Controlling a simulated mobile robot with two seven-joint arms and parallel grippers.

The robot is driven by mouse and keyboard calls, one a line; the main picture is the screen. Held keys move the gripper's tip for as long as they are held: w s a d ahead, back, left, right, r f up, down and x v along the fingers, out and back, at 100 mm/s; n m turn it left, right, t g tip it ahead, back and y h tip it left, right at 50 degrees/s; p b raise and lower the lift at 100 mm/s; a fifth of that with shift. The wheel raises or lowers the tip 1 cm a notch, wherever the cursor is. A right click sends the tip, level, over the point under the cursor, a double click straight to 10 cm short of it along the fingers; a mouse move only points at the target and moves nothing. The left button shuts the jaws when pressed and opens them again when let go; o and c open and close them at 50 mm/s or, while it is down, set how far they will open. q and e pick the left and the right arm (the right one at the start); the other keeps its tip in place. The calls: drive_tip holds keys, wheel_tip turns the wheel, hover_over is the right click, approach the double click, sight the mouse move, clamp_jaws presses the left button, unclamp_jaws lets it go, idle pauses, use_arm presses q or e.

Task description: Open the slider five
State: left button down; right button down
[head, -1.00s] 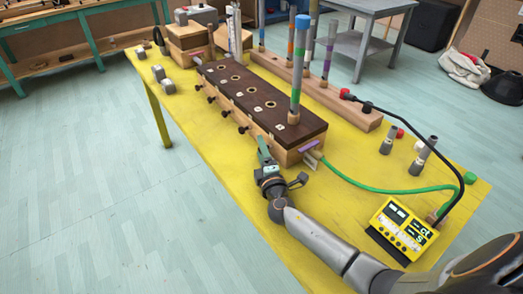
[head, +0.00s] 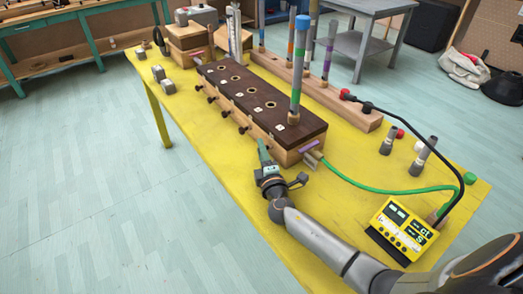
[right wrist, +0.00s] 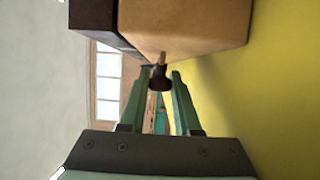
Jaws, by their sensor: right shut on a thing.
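A long wooden box (head: 283,150) with a dark top stands on the yellow table. Dark slider knobs stick out along its near left side, such as one (head: 242,130) left of my gripper. My right gripper (head: 262,144) is at the knob nearest the box's right end, shut on it; fingers hide that knob in the head view. In the right wrist view this dark slider knob (right wrist: 158,80) on a thin stem lies between the green fingertips of my right gripper (right wrist: 158,88), in front of the wooden box (right wrist: 200,22). My left gripper is not in view.
A coloured tube (head: 296,75) stands upright on the box's near end. A green hose (head: 380,188) runs from the box's right end across the yellow table (head: 330,205). A yellow meter (head: 403,230) sits at the right front. The floor left of the table is clear.

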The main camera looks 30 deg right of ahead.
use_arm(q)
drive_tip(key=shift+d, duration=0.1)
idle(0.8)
use_arm(e)
drive_tip(key=a, duration=0.1)
drive_tip(key=a+b, duration=0.1)
drive_tip(key=a, duration=0.1)
drive_tip(key=shift+s, duration=0.2)
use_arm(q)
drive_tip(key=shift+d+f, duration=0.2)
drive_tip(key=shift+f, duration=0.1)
use_arm(e)
drive_tip(key=c, duration=0.6)
unclamp_jaws()
drive_tip(key=shift+c, duration=0.2)
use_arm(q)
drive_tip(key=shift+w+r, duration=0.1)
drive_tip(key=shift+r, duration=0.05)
use_arm(e)
drive_tip(key=v, duration=1.1)
drive_tip(key=shift+s+f, duration=0.1)
drive_tip(key=shift+s, duration=0.2)
drive_tip(key=shift+s+a, duration=0.1)
drive_tip(key=shift+s, duration=0.2)
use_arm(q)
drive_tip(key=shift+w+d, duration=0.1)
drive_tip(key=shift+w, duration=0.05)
use_arm(e)
drive_tip(key=shift+s, duration=0.15)
